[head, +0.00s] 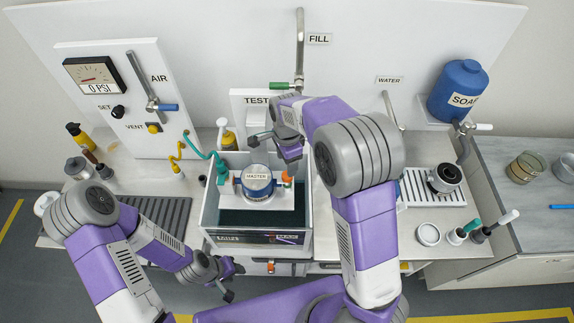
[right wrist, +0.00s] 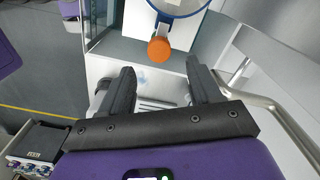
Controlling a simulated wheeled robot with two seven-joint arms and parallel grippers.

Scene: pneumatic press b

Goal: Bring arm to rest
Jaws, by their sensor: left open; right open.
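My right arm reaches up over the bench in the head view. Its gripper (head: 284,143) is above the test tank (head: 212,205), close to the orange knob (head: 287,177) beside the round MASTER unit (head: 258,181). In the right wrist view the right gripper (right wrist: 160,84) is open and empty, its two fingers apart. The orange knob (right wrist: 159,49) shows just beyond them, and I see no contact. My left arm is folded at the lower left. Its gripper (head: 229,282) is open and empty, low in front of the bench.
A white panel with a 0 PSI gauge (head: 90,74) and air lever (head: 150,90) stands behind left. The fill pipe (head: 300,40) rises at the back. A blue soap tank (head: 459,90) is at right. Caps and brushes (head: 470,232) stand on the right bench.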

